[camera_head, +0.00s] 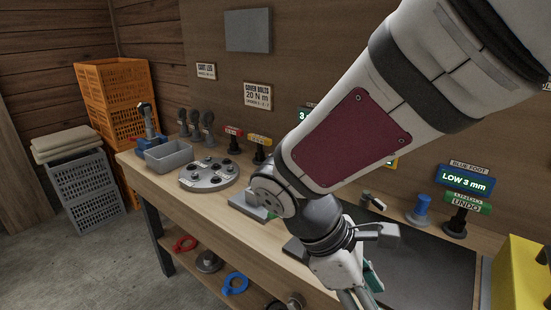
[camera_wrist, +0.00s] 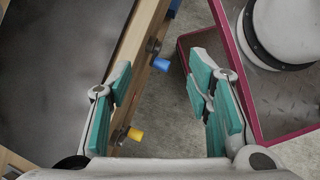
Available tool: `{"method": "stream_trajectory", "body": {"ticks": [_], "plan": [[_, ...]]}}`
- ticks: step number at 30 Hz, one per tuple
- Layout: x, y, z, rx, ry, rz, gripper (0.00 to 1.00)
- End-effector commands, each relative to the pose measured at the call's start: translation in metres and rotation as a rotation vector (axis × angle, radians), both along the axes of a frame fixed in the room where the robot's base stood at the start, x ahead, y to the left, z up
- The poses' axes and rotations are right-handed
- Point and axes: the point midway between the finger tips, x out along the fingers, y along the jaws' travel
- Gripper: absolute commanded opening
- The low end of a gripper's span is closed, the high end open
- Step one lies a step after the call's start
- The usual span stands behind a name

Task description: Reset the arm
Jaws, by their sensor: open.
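My gripper (camera_wrist: 160,100) is open and empty in the wrist view, with teal pads on both fingers. It points down past the front edge of the workbench (camera_wrist: 140,35), with grey floor between the fingers. In the head view my gripper (camera_head: 368,290) is partly cut off at the bottom edge. It is in front of the dark mat (camera_head: 430,265) on the bench. My arm runs from the upper right down to the bench front and hides part of the bench and the wall behind.
The bench holds a grey bin (camera_head: 168,155), a round grey plate (camera_head: 209,174), a blue foot (camera_head: 420,210) and a "LOW 3 mm" sign (camera_head: 465,179). A yellow box (camera_head: 520,275) stands at the right. Orange crates (camera_head: 117,90) and a grey crate (camera_head: 87,190) stand left. Floor there is clear.

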Motion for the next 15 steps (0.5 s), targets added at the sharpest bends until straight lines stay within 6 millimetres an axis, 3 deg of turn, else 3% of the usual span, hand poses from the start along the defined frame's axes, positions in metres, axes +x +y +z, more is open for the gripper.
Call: {"method": "stream_trajectory", "body": {"ticks": [3,15], "plan": [[-0.016,-0.015,0.028,0.116,-0.138,-0.205,0.46],[-0.061,-0.042,0.098,0.475,-0.586,-0.857,0.46]]}}
